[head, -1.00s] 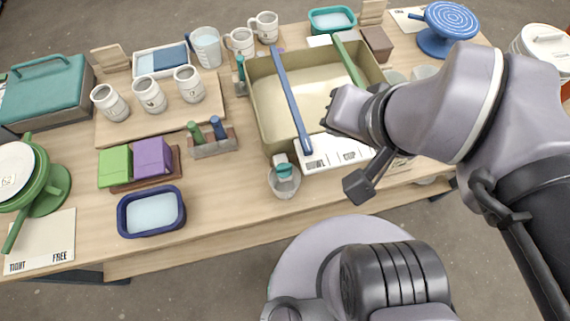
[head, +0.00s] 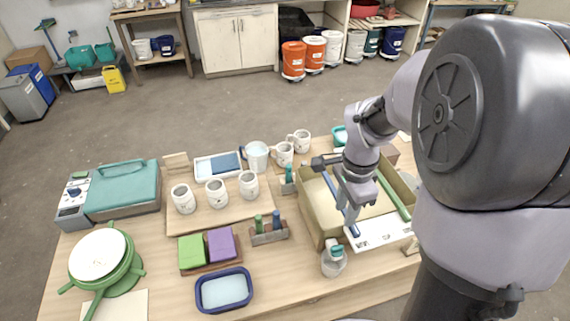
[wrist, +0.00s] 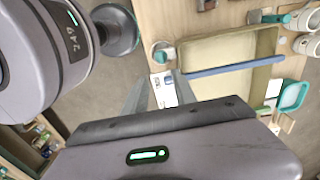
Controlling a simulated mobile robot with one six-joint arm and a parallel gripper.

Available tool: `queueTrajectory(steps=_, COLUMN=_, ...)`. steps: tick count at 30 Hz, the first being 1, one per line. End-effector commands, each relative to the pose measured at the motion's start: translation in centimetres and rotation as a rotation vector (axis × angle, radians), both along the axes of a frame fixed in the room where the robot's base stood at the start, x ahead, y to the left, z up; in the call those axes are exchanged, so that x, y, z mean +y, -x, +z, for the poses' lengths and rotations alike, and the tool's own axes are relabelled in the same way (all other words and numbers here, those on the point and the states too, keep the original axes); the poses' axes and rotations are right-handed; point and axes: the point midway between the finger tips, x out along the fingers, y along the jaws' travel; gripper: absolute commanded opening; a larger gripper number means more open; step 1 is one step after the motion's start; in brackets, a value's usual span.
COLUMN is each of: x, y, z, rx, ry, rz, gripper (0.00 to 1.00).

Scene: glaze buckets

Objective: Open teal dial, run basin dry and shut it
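The beige rectangular basin (head: 313,215) stands at the right of the table; it also shows in the wrist view (wrist: 262,45). A blue bar and a green bar lie across it. A small teal dial (head: 337,247) sits at its front left corner, above a clear jug (head: 333,265); the jug and dial also show in the wrist view (wrist: 164,54). My gripper (head: 356,215) is above the basin's front part, to the right of the dial and apart from it. In the wrist view its two fingers (wrist: 160,93) are spread with nothing between them. The dial's setting is too small to tell.
A white printed card (head: 380,233) lies at the basin's front. Another teal-topped fitting (head: 288,174) stands left of the basin. A small rack (head: 268,237), green and purple blocks (head: 206,247) and a blue tray (head: 222,306) are further left. Table between jug and blue tray is clear.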

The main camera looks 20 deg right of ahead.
Motion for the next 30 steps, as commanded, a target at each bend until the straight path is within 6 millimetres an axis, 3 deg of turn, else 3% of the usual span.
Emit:
queueTrajectory(steps=5, x=0.0, y=0.0, z=-1.3, rx=0.005, ry=-0.001, rz=-0.006, gripper=0.33)
queueTrajectory(steps=15, x=0.0, y=0.1, z=-11.1, rx=0.007, ry=-0.003, rz=-0.003, gripper=0.33)
queueTrajectory(steps=21, x=0.0, y=0.1, z=-15.6, rx=0.005, ry=-0.002, rz=-0.003, gripper=0.33)
queueTrajectory(steps=30, x=0.0, y=0.0, z=-17.7, rx=0.002, ry=-0.001, rz=-0.003, gripper=0.33)
